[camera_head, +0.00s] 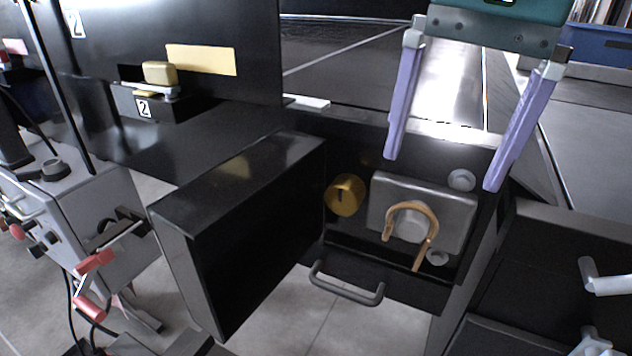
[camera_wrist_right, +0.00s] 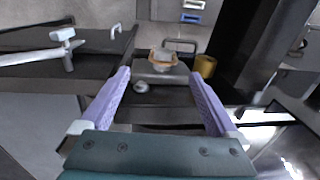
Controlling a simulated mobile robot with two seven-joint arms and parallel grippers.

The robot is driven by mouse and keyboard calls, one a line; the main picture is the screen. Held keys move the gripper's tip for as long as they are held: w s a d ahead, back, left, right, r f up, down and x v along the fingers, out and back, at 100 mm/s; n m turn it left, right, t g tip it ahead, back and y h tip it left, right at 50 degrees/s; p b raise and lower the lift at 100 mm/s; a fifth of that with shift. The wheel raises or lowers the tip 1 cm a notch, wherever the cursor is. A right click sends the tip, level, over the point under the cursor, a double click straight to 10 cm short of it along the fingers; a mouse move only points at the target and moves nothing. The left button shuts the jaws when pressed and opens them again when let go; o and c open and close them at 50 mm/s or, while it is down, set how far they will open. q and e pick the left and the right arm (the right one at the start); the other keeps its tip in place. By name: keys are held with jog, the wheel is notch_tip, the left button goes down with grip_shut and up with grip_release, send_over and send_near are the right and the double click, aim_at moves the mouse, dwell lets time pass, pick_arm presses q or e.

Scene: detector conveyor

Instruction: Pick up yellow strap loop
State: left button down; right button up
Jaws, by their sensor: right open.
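The yellow strap loop (camera_head: 433,228) is a tan-orange arch around a round grey knob (camera_head: 411,224) on the front of a grey block (camera_head: 455,202), inside an open black compartment. In the right wrist view the loop (camera_wrist_right: 152,57) shows small, beyond the fingertips. My right gripper (camera_head: 441,170) has two purple fingers spread wide and nothing between them. It is above the grey block, with the loop below its fingertips in the head view. In the wrist view the gripper (camera_wrist_right: 160,75) points toward the block. My left gripper is not in view.
A brass-coloured cylinder (camera_head: 345,195) sits left of the block. A black door (camera_head: 262,232) stands open at the left, and a dark bar handle (camera_head: 346,287) is at the front. Pale handles (camera_head: 607,280) are at the right. A grey box with red-tipped parts (camera_head: 97,203) stands far left.

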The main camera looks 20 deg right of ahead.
aim_at(418, 205)
jog(key=f, duration=0.3)
jog(key=shift+w+a+f+p, duration=0.2)
jog(key=shift+f+p, duration=0.05)
jog(key=shift+p, duration=0.1)
jog(key=f, duration=0.1)
jog(key=f+p, duration=0.1)
jog(key=f, duration=0.1)
jog(key=w+f+p, duration=0.1)
jog(key=f, duration=0.1)
jog(key=shift+a+f, duration=0.1)
jog(key=shift+a, duration=0.05)
jog(key=shift+f, duration=0.2)
jog(key=c, duration=1.4)
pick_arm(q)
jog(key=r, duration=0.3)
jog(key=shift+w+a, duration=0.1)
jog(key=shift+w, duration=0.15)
pick_arm(e)
jog(key=shift+o, duration=0.2)
